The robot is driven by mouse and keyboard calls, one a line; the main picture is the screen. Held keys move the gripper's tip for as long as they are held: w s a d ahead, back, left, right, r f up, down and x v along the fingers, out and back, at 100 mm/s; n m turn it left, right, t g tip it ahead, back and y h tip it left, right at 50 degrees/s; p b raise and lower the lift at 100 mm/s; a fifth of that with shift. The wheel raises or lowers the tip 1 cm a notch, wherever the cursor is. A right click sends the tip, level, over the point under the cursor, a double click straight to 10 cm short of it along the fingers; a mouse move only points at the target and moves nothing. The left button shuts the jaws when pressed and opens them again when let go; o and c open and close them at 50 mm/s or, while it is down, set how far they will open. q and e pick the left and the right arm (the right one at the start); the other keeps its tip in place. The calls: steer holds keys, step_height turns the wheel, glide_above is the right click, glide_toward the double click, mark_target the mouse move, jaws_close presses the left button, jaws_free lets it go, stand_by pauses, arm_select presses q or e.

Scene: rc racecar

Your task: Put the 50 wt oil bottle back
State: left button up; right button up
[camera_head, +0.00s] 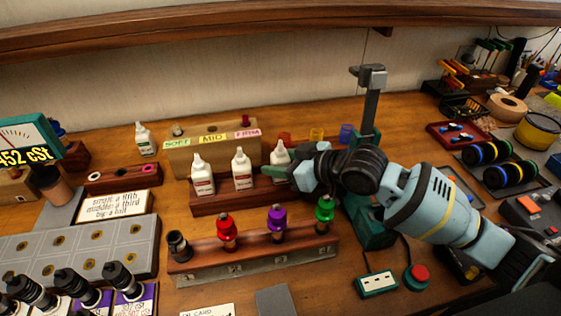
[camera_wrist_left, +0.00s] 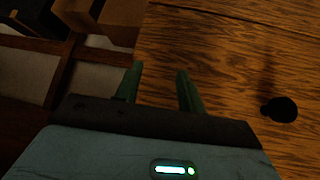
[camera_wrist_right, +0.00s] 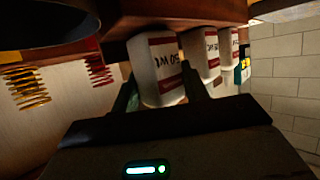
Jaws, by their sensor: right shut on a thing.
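The 50 wt oil bottle (camera_head: 280,153) is white with a red-banded label. It is at the right end of a row of three similar bottles on a dark wooden rack (camera_head: 240,202). My right gripper (camera_head: 290,173) is shut on it, coming from the right and hiding its lower right part. In the right wrist view, which looks upside down, the label of the held bottle (camera_wrist_right: 157,65) shows "50 W" between the fingers, and its base meets the rack (camera_wrist_right: 180,12). Whether it is fully seated I cannot tell. My left gripper (camera_wrist_left: 155,85) is open and empty; it is outside the head view.
Two other bottles, the middle one (camera_head: 242,168) and the left one (camera_head: 202,176), stand close beside the held bottle. A block with SOFT, MID and FIRM labels (camera_head: 212,140) is behind. A rack of coloured-top shocks (camera_head: 255,258) stands in front. A green stand (camera_head: 372,222) is near my right arm.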

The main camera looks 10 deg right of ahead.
steer(key=shift+f, duration=0.15)
steer(key=o, duration=1)
steer(key=shift+r, duration=0.25)
steer(key=v, duration=1.2)
steer(key=shift+f, duration=0.1)
